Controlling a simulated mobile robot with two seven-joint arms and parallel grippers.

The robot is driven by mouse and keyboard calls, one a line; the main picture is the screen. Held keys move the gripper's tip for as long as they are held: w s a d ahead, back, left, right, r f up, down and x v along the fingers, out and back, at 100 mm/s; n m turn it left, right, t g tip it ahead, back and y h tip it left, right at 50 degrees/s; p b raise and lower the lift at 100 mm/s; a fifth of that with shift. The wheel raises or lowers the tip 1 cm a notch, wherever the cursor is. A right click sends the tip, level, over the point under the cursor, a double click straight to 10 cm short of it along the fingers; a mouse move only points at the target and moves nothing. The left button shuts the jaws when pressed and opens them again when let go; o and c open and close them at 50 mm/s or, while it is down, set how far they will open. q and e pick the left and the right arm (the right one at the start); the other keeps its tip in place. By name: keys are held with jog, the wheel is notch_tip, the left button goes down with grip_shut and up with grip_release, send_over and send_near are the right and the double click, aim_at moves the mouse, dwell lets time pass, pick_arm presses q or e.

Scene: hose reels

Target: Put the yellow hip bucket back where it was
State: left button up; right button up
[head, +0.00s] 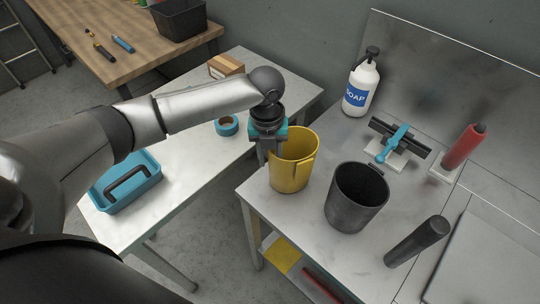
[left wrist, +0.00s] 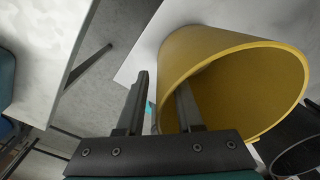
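The yellow hip bucket (head: 292,172) stands upright near the left edge of the grey-white counter (head: 300,232). My left gripper (head: 268,150) is at its left rim, pointing down. In the left wrist view, the two fingers of my left gripper (left wrist: 162,100) are apart. One finger is outside the yellow bucket (left wrist: 200,55) and the other reaches inside its mouth, with the bucket wall between them. A gap shows between the outer finger and the wall. My right gripper is not in view.
A dark grey bucket (head: 357,200) stands close right of the yellow one. A soap bottle (head: 361,88), a blue-handled fixture (head: 395,143), a red cylinder (head: 462,148) and a dark cylinder (head: 418,241) are on the counter. The left table holds a blue caddy (head: 125,200) and tape roll (head: 227,126).

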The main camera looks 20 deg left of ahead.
pick_arm(q)
notch_tip(320, 180, up, 12)
jog(key=p, duration=0.1)
jog(key=shift+a+r+p, duration=0.2)
jog(key=shift+p, duration=0.1)
